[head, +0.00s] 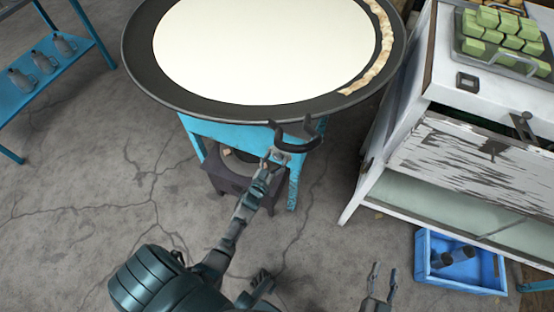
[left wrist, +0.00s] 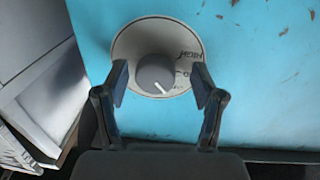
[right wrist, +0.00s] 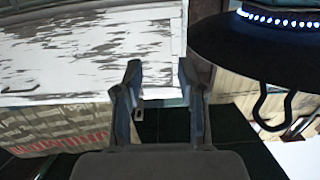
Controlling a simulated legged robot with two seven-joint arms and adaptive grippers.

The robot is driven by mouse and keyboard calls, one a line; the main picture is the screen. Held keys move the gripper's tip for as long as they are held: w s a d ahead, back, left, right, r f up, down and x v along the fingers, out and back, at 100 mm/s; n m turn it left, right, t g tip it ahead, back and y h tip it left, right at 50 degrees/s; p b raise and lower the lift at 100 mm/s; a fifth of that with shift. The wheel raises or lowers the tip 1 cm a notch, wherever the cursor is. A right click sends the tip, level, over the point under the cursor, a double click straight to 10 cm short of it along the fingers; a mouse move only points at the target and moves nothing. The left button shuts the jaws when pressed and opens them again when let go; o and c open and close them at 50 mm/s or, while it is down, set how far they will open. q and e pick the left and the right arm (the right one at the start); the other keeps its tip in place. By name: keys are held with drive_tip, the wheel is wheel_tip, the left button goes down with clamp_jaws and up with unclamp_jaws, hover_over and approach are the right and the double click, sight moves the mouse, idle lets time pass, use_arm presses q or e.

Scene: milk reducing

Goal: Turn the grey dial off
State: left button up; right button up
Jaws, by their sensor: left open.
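The grey dial (left wrist: 155,74) sits on a round pale plate (left wrist: 128,45) with lettering, fixed to a blue panel (left wrist: 255,90). The word HIGH shows at the plate's upper right; the other lettering is partly hidden. The dial's white mark points down and slightly right. My left gripper (left wrist: 160,80) is open, with one finger on each side of the dial; I cannot tell whether they touch it. In the head view my left gripper (head: 279,158) is at the blue stand (head: 222,128) under the large pan, and the dial is hidden. My right gripper (head: 380,282) is open and empty; it also shows in the right wrist view (right wrist: 160,75).
The large round pan (head: 138,72) of white liquid overhangs my left gripper, with a dark curved handle (head: 295,145) close by. A white worn cabinet (head: 480,150) and a blue crate (head: 430,280) stand right. A blue rack (head: 45,85) stands left.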

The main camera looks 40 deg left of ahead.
use_arm(q)
drive_tip(key=shift+a, duration=0.25)
drive_tip(key=shift+c, duration=1.1)
drive_tip(key=c, duration=0.4)
drive_tip(key=shift+d+r, duration=0.1)
drive_tip(key=shift+d, duration=0.3)
drive_tip(key=c, duration=0.4)
drive_tip(key=shift+d, duration=0.3)
drive_tip(key=shift+c, duration=0.6)
drive_tip(key=shift+a+r+m, duration=0.1)
drive_tip(key=shift+a+m, duration=0.2)
drive_tip(key=shift+r+m+p, duration=0.1)
drive_tip(key=shift+m+p, duration=0.25)
drive_tip(key=shift+m, duration=0.55)
drive_tip(key=shift+w+d+m, duration=0.1)
drive_tip(key=shift+d+m, duration=0.05)
drive_tip(key=shift+m, duration=1.65)
drive_tip(key=shift+m+p, duration=0.3)
drive_tip(key=shift+m, duration=0.5)
use_arm(e)
drive_tip(key=shift+s+d+f+g+h, duration=0.15)
drive_tip(key=shift+f+g, duration=0.2)
drive_tip(key=shift+f, duration=0.15)
drive_tip(key=shift+s+d+f+g+h, duration=0.1)
drive_tip(key=shift+d+f+g, duration=0.05)
drive_tip(key=shift+f+g, duration=0.35)
drive_tip(key=shift+s+d+f+g+h, duration=0.15)
drive_tip(key=shift+f+g, duration=0.1)
drive_tip(key=shift+f, duration=0.3)
